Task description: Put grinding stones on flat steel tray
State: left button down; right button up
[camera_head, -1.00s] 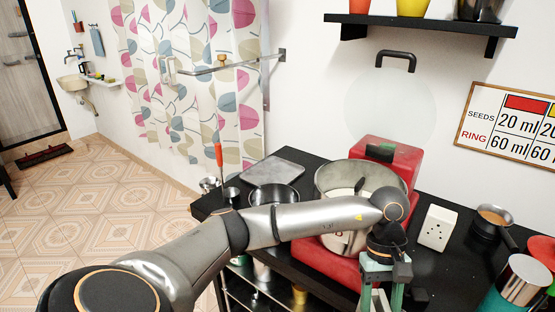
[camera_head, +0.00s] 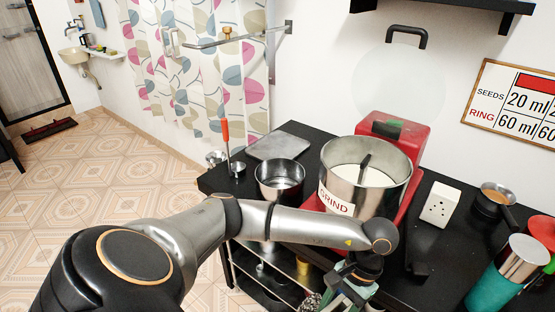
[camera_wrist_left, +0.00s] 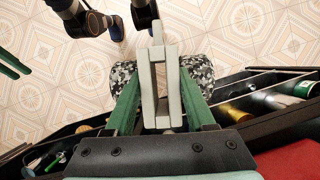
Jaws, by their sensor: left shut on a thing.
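The flat steel tray (camera_head: 278,146) lies empty on the black counter at the back left, behind a steel pot. My left gripper (camera_head: 350,285) is low in front of the grinder drum, past the counter's front edge. In the left wrist view my left gripper (camera_wrist_left: 161,95) is shut on a pale upright part of the grinding stones (camera_wrist_left: 198,69). The speckled black-and-white stones show on both sides of the fingers, above the floor. A bit of them also shows at the bottom of the head view (camera_head: 309,302). Their middle is hidden by the fingers. My right gripper is not identifiable.
The steel grinder drum (camera_head: 340,180) with pale batter stands by a red base (camera_head: 413,140). A steel pot (camera_head: 280,182) and an orange-handled tool (camera_head: 226,140) stand left. A white socket box (camera_head: 440,205) and canisters (camera_head: 495,275) are right. Shelves lie below the counter.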

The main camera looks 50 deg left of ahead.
aim_at(273, 151)
jog(key=k+j, duration=0.1)
jog(key=j, duration=0.35)
jog(key=k+j+z, duration=0.1)
jog(key=j, duration=0.35)
jog(key=k+j, duration=0.1)
jog(key=j, duration=0.3)
jog(key=k+j+z, duration=0.15)
jog(key=j, duration=0.3)
jog(key=k+j, duration=0.1)
jog(key=j, duration=0.35)
jog(key=k+j+z, duration=0.1)
jog(key=j, duration=0.3)
jog(key=k+j, duration=0.2)
jog(key=j, duration=0.2)
jog(key=z, duration=0.05)
